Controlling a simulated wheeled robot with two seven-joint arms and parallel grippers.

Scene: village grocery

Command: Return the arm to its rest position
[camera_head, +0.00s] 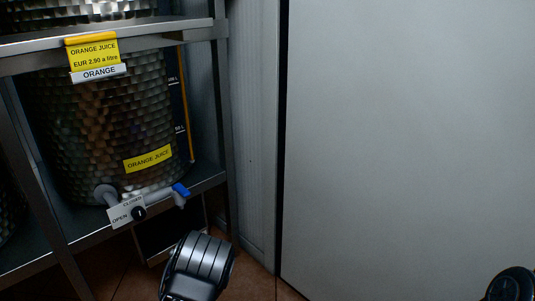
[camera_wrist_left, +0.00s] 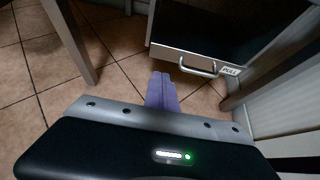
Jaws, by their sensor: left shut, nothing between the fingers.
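My left gripper shows in the left wrist view, with its purple fingers (camera_wrist_left: 162,92) pressed together and nothing between them. The fingers point down toward the tiled floor, in front of a drawer (camera_wrist_left: 190,58) with a metal handle, and appear apart from it. In the head view part of my left arm (camera_head: 203,262) shows at the bottom, below the juice tap; its fingers are not visible there. A dark round part at the bottom right corner seems to be mine. My right gripper is out of view.
A metal shelf rack (camera_head: 226,90) holds a hammered steel orange juice tank (camera_head: 110,130). Its tap with a blue end (camera_head: 181,190) and an open/closed plate (camera_head: 126,211) juts out above my arm. A pale wall panel (camera_head: 410,130) stands right. Tiled floor (camera_wrist_left: 25,75) is free.

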